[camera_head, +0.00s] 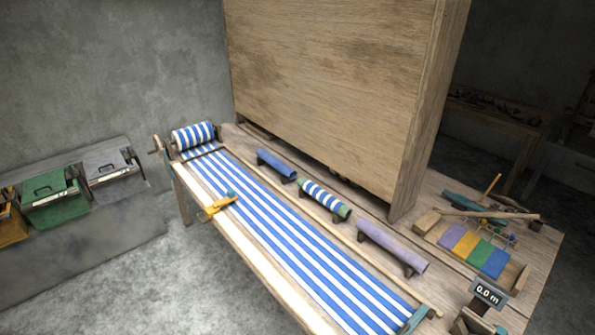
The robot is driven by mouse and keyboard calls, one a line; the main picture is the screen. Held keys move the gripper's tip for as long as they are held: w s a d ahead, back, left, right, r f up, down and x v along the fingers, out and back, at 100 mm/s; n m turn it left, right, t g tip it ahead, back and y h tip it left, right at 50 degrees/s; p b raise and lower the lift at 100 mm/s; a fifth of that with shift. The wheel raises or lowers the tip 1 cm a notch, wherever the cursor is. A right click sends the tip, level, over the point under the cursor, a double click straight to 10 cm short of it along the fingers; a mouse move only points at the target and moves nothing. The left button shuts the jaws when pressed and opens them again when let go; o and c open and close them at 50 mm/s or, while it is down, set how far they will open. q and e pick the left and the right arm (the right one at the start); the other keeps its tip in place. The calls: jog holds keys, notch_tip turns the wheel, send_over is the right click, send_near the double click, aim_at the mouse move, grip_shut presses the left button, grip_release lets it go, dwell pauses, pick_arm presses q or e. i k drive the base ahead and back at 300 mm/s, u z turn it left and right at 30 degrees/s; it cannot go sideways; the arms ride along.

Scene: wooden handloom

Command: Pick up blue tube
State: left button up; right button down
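The blue tube (276,164) lies on small dark holders on the wooden table, right of the far part of the striped cloth (290,235). A blue-and-white striped tube (324,199) with green ends lies nearer on the same row. A purple tube (392,244) lies nearer still. All three tubes rest apart from each other. Neither of my grippers is in view.
A tall wooden panel (330,80) stands close behind the tubes. A striped roll (192,135) is at the loom's far end, and a yellow tool (220,205) lies at its left edge. Colored blocks (466,246) and a "0.0 m" display (488,292) are at right.

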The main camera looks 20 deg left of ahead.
aim_at(270, 159)
jog(key=u, duration=0.3)
jog(key=k, duration=0.4)
jog(key=u, duration=1.65)
jog(key=i, duration=4.2)
jog(key=z, duration=0.75)
